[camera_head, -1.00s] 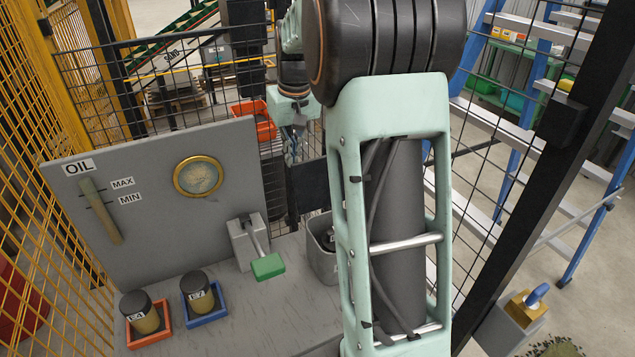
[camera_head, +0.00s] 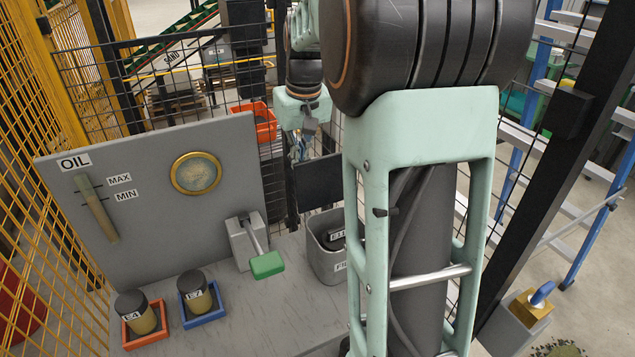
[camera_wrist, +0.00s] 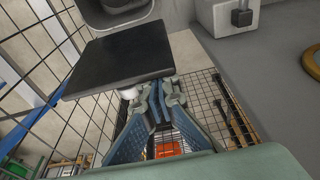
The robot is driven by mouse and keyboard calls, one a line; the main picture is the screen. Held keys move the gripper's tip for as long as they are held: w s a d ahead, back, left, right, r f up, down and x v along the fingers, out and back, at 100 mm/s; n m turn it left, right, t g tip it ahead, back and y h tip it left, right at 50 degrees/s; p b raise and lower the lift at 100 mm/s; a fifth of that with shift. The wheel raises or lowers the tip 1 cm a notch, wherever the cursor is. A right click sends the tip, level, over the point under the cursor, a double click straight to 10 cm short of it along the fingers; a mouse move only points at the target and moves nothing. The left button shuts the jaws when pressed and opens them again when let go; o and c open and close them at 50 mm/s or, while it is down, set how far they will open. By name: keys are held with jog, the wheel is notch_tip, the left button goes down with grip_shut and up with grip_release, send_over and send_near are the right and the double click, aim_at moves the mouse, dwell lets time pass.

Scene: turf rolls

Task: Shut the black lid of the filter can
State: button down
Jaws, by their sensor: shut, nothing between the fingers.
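The filter can (camera_head: 326,264) is a grey open-topped box on the bench, partly hidden by my arm. Its black lid (camera_head: 319,183) stands raised at the can's back edge, so the can is open. A dark filter with a label (camera_head: 333,237) sits inside. My gripper (camera_head: 299,150) is behind the lid near its upper left, its tips partly hidden. In the wrist view, the lid (camera_wrist: 118,62) spans the upper left, with the can (camera_wrist: 112,10) beyond it. My gripper's blue-grey fingers (camera_wrist: 158,84) are together and empty beside the lid's edge; I cannot tell whether they touch it.
A grey lever box with a green handle (camera_head: 266,265) stands left of the can. Two labelled filters sit in a red tray (camera_head: 146,336) and a blue tray (camera_head: 204,311). The grey oil panel (camera_head: 150,235) and mesh fence (camera_head: 290,222) stand behind.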

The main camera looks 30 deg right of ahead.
jog(key=shift+s+r+b, duration=0.15)
jog(key=shift+s+b, duration=0.3)
jog(key=shift+s, duration=1)
jog(key=shift+s+r+b, duration=0.1)
jog(key=shift+s+b, duration=0.3)
jog(key=shift+s, duration=1)
notch_tip(320, 180, up, 9)
jog(key=p, duration=0.7)
jog(key=shift+w, duration=0.1)
